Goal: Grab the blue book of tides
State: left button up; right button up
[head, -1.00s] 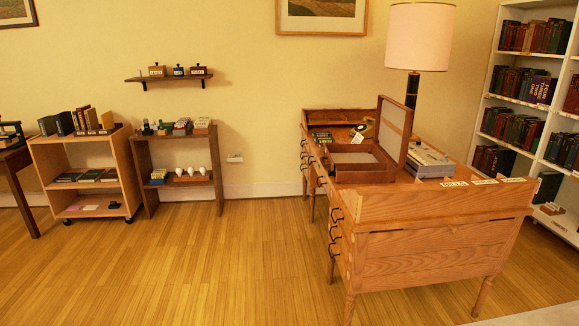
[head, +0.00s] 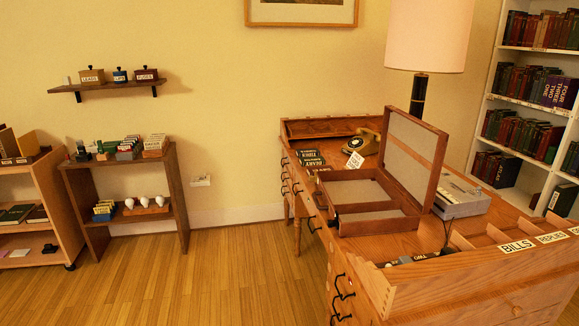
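Small dark books (head: 310,158) with pale lettering lie at the back left of the wooden desk (head: 402,245), left of a telephone. One label seems to read "diary" and another perhaps "tides", but the print is too small to be sure. Their colour looks dark, and I cannot tell which one is blue. Neither of my grippers is in view.
On the desk are an open lidded box (head: 365,206), a telephone (head: 367,141), a grey device (head: 461,197) and labelled compartments. A lamp (head: 428,35) stands behind. Low shelves (head: 178,190) are at left, tall bookshelves (head: 537,88) at right. Floor (head: 235,275) is clear.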

aim_at(299, 153)
jog(key=i+j+z, duration=0.2)
jog(key=i+z, duration=0.15)
jog(key=i, duration=0.2)
jog(key=i+j+z, duration=0.4)
jog(key=i+j, duration=1.05)
jog(key=i, duration=0.1)
